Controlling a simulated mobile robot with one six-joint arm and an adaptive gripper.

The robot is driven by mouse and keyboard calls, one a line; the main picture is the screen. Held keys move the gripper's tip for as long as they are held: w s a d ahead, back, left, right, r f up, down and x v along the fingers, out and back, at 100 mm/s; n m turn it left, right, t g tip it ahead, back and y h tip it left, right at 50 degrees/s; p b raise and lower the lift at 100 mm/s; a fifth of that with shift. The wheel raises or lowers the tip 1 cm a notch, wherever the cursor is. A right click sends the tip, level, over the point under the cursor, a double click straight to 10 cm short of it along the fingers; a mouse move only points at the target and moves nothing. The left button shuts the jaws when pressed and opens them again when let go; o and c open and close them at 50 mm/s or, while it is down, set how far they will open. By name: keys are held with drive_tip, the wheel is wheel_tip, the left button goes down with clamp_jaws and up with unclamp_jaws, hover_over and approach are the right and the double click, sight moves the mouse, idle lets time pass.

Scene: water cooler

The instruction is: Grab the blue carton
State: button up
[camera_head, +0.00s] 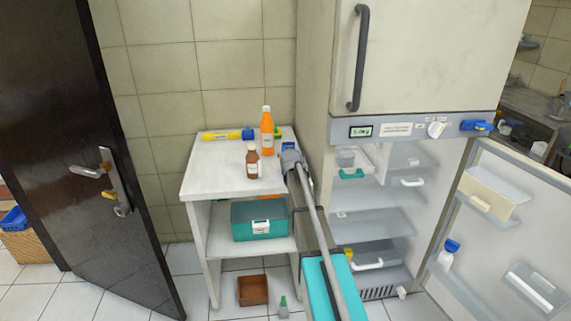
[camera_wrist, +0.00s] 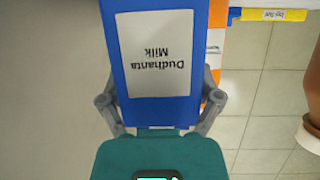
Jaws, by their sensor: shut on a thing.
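The blue carton (camera_wrist: 150,112) fills the middle of the wrist view, with a white label reading "Dudhanta Milk" upside down. My gripper (camera_wrist: 158,98) has a finger on each side of it and is shut on it. In the head view only a small part of the blue carton (camera_head: 288,146) shows, at the right end of the white shelf unit's top (camera_head: 225,178). My gripper (camera_head: 292,161) is in front of it there and hides much of it. I cannot tell whether the carton touches the top.
An orange bottle (camera_head: 267,132) and a brown bottle (camera_head: 252,161) stand close left of the carton. A yellow tube (camera_head: 222,136) lies behind. The fridge (camera_head: 312,90) stands close on the right, its lower door (camera_head: 500,230) open. A teal box (camera_head: 250,222) sits on the lower shelf.

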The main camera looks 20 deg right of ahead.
drive_tip(key=shift+c, duration=0.7)
drive_tip(key=shift+r, duration=0.1)
drive_tip(key=s+a+r+p, duration=0.1)
drive_tip(key=s+r+p, duration=1.1)
drive_tip(key=s+p, duration=0.1)
drive_tip(key=shift+s+a+r, duration=0.35)
drive_tip(key=shift+s+a, duration=0.05)
